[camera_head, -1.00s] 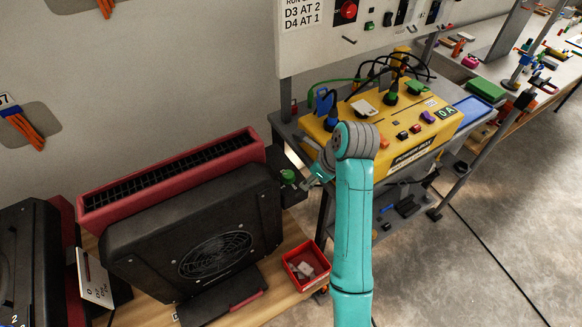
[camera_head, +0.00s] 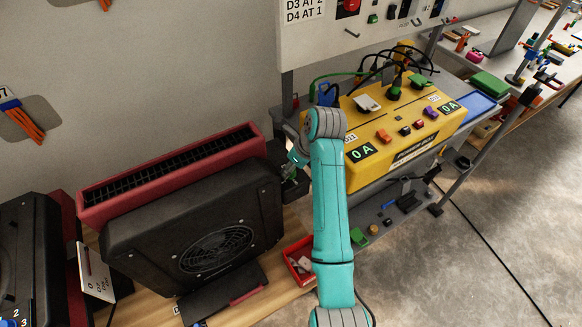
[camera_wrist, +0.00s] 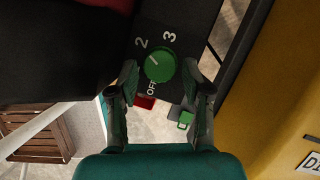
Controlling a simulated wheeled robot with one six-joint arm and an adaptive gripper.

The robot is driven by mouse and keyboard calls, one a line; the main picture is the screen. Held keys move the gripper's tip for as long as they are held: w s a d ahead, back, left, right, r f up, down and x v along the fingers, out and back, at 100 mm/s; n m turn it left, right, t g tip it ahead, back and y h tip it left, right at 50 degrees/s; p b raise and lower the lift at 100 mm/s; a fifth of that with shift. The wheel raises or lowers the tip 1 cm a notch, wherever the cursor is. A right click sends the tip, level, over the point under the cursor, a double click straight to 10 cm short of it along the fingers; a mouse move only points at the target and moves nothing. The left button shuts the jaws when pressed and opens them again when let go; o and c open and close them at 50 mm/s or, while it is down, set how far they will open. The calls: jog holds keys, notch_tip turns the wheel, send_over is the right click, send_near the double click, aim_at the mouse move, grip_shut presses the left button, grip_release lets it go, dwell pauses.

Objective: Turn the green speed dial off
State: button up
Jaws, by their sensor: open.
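The green speed dial (camera_wrist: 160,65) is a round knob on a dark panel (camera_wrist: 186,22) in the wrist view. Labels 2, 3 and OFF are printed around it, and a pale pointer line crosses its face; I cannot tell exactly which label it points at. My gripper (camera_wrist: 160,74) is open, with one finger on each side of the dial. I cannot tell whether either finger touches it. In the head view my gripper (camera_head: 291,172) is at the right end of the black fan unit (camera_head: 190,235) and mostly hides the dial.
A yellow power box (camera_head: 415,140) with 0 A displays stands on a grey cart to the right. A red bin (camera_head: 300,262) sits on the wooden bench below, partly behind my arm. A red-framed grille (camera_head: 170,172) stands behind the fan unit. A white sign panel hangs above.

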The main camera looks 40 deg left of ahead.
jog(key=shift+a+f, duration=0.25)
jog(key=shift+f, duration=0.35)
jog(key=c, duration=0.9)
jog(key=shift+o, duration=0.2)
